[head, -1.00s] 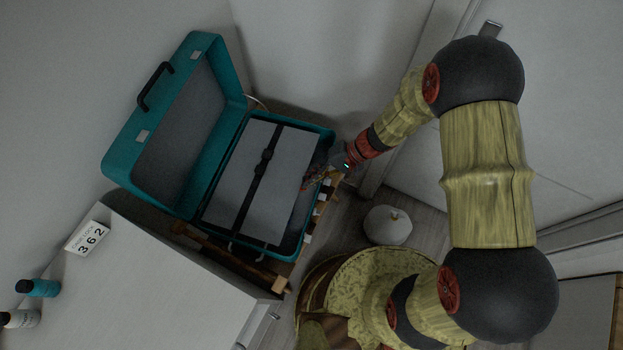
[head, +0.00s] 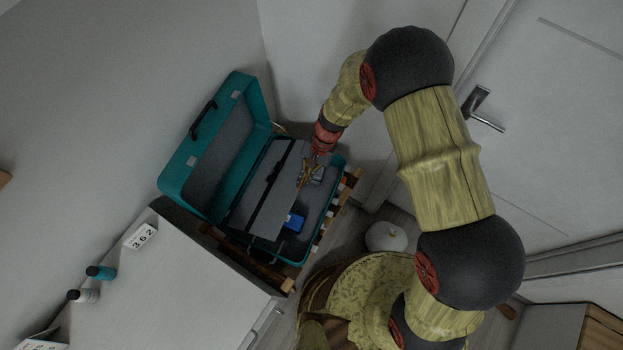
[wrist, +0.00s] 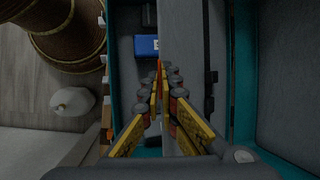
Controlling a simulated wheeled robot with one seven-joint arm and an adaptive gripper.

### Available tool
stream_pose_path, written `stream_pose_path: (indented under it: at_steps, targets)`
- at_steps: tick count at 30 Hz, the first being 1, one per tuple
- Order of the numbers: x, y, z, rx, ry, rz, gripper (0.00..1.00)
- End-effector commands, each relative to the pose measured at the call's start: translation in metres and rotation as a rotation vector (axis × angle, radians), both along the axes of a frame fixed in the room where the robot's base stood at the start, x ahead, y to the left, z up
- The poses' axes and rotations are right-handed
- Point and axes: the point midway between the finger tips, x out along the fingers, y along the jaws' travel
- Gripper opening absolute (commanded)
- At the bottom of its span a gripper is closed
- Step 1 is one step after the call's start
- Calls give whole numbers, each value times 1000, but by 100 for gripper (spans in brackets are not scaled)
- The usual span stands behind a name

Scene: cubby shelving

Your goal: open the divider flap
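The teal suitcase (head: 172,181) stands open, its lid tipped back to the left. Its grey divider flap (head: 277,203) is tilted up along its right edge, uncovering part of the base. In the wrist view the flap (wrist: 185,45) runs lengthwise beside a dark strap. My gripper (head: 309,176) is at the flap's raised right edge. In the wrist view the yellow fingers (wrist: 162,72) converge at that edge; whether they pinch it is unclear. A blue box (head: 294,222) lies in the uncovered base and also shows in the wrist view (wrist: 146,46).
A white cabinet top (head: 165,285) with small bottles and a number card (head: 140,236) is at the lower left. A pale round object (head: 387,237) is on the floor right of the suitcase. A door with a handle (head: 482,108) is at the right.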

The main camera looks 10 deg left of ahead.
Motion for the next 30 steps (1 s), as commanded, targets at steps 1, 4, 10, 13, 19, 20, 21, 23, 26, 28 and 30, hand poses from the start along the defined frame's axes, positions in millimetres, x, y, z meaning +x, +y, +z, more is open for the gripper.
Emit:
stream_pose_path:
  at_steps: [1,4,10,13,19,20,21,23,26,28,30]
  targets:
    - [2,7,14,-24,5,6,0]
    - [5,18,25,-78,15,6,0]
    - [10,44,47,-193,43,7,0]
    - [14,60,57,-258,57,7,0]
    - [23,96,76,-402,90,6,0]
    - [24,101,78,-423,97,5,0]
    - [26,108,80,-450,102,5,0]
    - [28,117,85,-458,106,1,0]
    - [31,133,90,-457,106,1,0]
    - [34,143,93,-455,105,0,0]
    - [36,153,95,-454,106,1,0]
